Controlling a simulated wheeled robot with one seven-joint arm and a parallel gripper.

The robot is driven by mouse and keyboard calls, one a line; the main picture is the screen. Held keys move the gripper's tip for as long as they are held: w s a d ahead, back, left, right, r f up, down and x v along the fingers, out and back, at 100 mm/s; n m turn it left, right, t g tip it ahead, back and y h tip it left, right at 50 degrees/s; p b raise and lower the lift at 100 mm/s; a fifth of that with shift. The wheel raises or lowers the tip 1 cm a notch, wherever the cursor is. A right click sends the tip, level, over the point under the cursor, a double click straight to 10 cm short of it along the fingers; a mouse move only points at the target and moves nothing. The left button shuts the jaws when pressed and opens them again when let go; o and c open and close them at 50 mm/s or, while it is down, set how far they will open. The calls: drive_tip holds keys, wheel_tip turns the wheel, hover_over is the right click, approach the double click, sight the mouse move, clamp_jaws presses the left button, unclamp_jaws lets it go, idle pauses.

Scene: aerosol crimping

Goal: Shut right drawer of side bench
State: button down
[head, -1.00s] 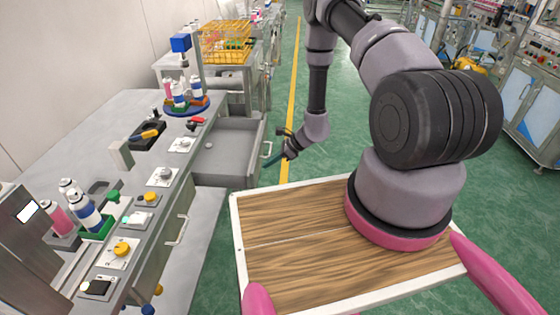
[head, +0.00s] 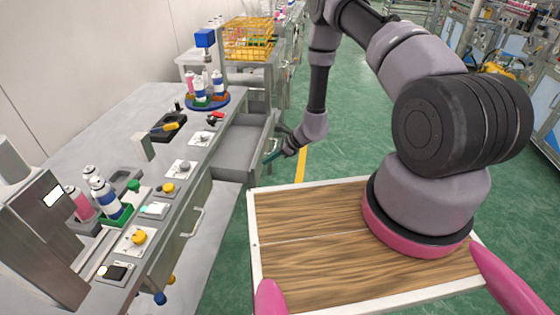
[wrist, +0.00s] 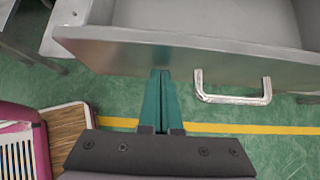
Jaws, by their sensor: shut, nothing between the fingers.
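The side bench's right drawer (head: 238,148) is pulled out at the far end of the bench front, and its grey tray looks empty. Its front panel (wrist: 190,58) and silver bar handle (wrist: 232,97) show in the wrist view. My gripper (wrist: 161,74) has its teal fingers together, with nothing between them. The fingertips are at the lower edge of the front panel, left of the handle; I cannot tell whether they touch. In the head view my gripper (head: 268,157) is at the outer side of the drawer front.
The side bench (head: 110,135) carries spray cans (head: 97,192), control boxes and a blue turntable (head: 207,102). A nearer drawer handle (head: 193,222) sits on the bench front. A wood-topped platform (head: 310,215) is right of the bench. Green floor (head: 345,130) is clear beyond it.

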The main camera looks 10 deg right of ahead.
drive_tip(key=w+a, duration=0.1)
drive_tip(key=a, duration=0.4)
drive_tip(key=w+a, duration=0.2)
drive_tip(key=a, duration=0.3)
drive_tip(key=w+a, duration=0.2)
drive_tip(key=a, duration=0.3)
drive_tip(key=shift+a, duration=0.35)
drive_tip(key=shift+w+a+r, duration=0.1)
drive_tip(key=shift+a, duration=0.15)
